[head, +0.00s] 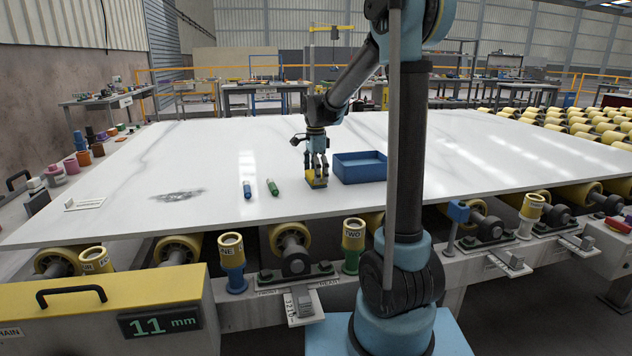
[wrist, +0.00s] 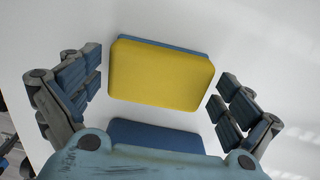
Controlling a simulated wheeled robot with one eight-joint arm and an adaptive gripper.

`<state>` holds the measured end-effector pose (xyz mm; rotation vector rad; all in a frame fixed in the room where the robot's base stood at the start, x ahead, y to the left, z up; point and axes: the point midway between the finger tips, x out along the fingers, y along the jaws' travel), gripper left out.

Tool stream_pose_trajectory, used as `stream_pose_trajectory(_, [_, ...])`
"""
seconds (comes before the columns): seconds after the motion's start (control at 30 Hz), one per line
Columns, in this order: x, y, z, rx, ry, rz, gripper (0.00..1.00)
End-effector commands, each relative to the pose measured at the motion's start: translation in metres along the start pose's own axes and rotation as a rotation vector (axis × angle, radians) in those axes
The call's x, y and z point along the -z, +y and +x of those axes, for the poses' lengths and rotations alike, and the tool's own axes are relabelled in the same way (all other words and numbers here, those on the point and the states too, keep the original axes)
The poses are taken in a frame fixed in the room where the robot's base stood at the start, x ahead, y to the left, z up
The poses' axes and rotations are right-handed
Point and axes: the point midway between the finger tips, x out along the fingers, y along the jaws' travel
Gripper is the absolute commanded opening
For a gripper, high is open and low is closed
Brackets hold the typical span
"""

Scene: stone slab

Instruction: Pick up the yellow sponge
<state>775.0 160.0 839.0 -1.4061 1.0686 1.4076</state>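The yellow sponge (wrist: 160,77) lies on the pale stone slab, with a blue layer showing along its far edge in the wrist view. In the head view the sponge (head: 318,184) shows only in part, under my gripper (head: 316,172). My gripper points down over it. In the wrist view the fingers of my gripper (wrist: 160,82) are spread on the left and right of the sponge, with white slab visible between them and its sides. It is open and holds nothing. How high the fingertips are above the slab is hard to tell.
A blue open box (head: 361,168) stands on the slab close to the right of the sponge. A blue marker (head: 247,189) and a green marker (head: 272,187) lie to the left. A dark smudge (head: 177,195) marks the slab farther left. The slab behind is clear.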

Motion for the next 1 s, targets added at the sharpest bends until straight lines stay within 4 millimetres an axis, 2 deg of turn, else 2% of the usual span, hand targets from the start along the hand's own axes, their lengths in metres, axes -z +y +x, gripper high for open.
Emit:
stream_pose_trajectory(0.03, [0.0,0.0,0.0,0.0,0.0,0.0,0.8])
stream_pose_trajectory(0.1, [0.0,0.0,0.0,0.0,0.0,0.001,0.68])
stream_pose_trajectory(0.13, [0.001,0.0,0.0,0.0,0.0,0.001,0.67])
stream_pose_trajectory(0.23, [0.001,0.0,0.0,0.0,0.0,0.001,0.67])
stream_pose_trajectory(0.27, [0.001,0.0,0.0,0.0,0.0,0.001,0.64])
stream_pose_trajectory(0.57, [0.001,0.0,-0.005,0.001,0.0,0.002,0.64])
stream_pose_trajectory(0.67, [0.001,0.0,-0.016,0.001,0.0,0.002,0.64])
stream_pose_trajectory(1.0, [0.001,0.0,-0.072,0.0,0.0,0.002,0.64])
